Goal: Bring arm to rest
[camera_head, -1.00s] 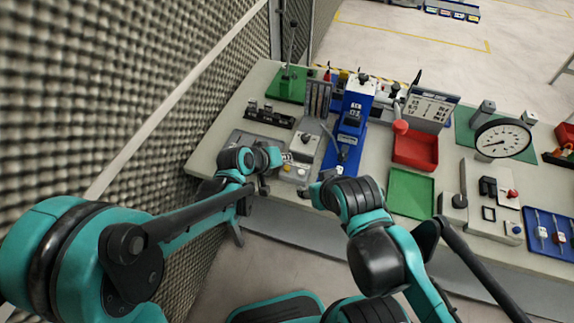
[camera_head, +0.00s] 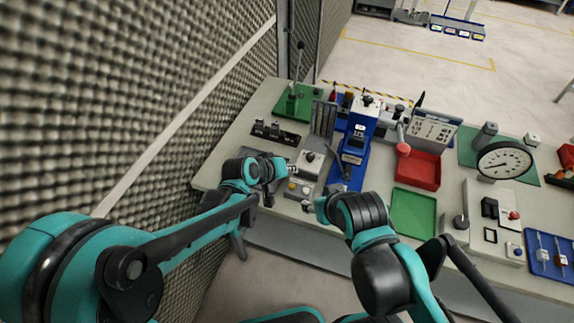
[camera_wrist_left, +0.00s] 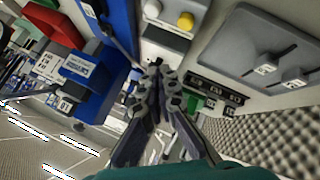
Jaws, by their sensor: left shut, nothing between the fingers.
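My left arm reaches in from the left over the front left edge of the workbench (camera_head: 258,228). Its gripper (camera_head: 291,170) is close to a grey control box (camera_head: 302,186) with a yellow button. In the left wrist view the fingers (camera_wrist_left: 157,68) are together with nothing between them. The box's white and yellow buttons (camera_wrist_left: 184,21) show beyond the fingertips. My right gripper (camera_head: 311,206) is at the bench's front edge, partly hidden by its own wrist, and its fingers are too small to read.
A blue press (camera_head: 357,140) stands behind the grippers. A red tray (camera_head: 418,170) and a green tray (camera_head: 413,212) lie to the right. A dial gauge (camera_head: 504,161) stands farther right. A foam wall (camera_head: 130,90) rises close on the left.

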